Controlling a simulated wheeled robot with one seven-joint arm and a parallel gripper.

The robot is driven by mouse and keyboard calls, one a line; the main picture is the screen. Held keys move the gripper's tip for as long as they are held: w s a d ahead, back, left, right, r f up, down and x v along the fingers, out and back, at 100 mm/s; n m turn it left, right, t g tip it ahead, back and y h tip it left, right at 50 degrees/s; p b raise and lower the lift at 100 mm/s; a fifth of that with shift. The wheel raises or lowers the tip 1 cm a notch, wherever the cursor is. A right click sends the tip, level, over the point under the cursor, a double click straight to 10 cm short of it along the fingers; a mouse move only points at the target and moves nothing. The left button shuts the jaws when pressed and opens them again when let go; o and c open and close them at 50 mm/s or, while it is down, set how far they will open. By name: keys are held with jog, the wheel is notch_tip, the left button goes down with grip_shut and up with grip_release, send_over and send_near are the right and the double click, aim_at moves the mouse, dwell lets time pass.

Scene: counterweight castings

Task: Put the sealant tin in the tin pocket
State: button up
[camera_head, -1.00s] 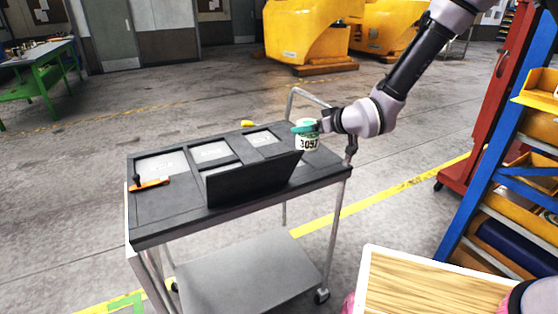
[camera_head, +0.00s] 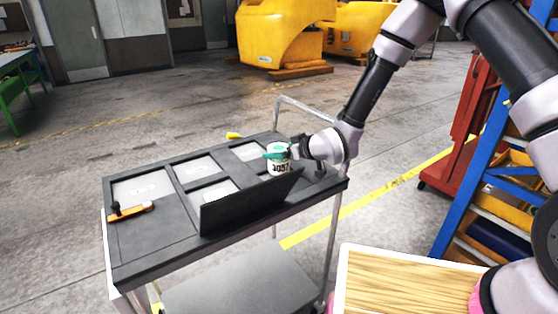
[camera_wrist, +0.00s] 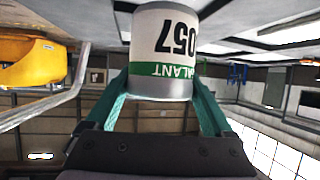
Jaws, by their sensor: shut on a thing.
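The sealant tin (camera_head: 279,166) is white with a green band and the number 3057. My gripper (camera_head: 277,155) is shut on it, with teal fingers on both sides of the tin. The tin is upright over the right part of the cart's black top; I cannot tell whether it touches anything below. In the wrist view the tin (camera_wrist: 165,45) shows upside down between my fingers (camera_wrist: 165,95). The black tray top (camera_head: 150,238) has several pale-floored recesses (camera_head: 143,188). I cannot tell which is the tin pocket. A raised dark panel (camera_head: 245,203) hides part of the tray behind it.
An orange tool with a black knob (camera_head: 130,211) lies at the tray's left. A small yellow thing (camera_head: 233,135) is at its back edge. The cart's handle rail (camera_head: 305,105) rises at the right. A wooden-topped surface (camera_head: 400,283) and a blue rack (camera_head: 475,150) stand right.

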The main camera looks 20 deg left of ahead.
jog(key=shift+f, duration=1.45)
jog(key=shift+f, duration=0.1)
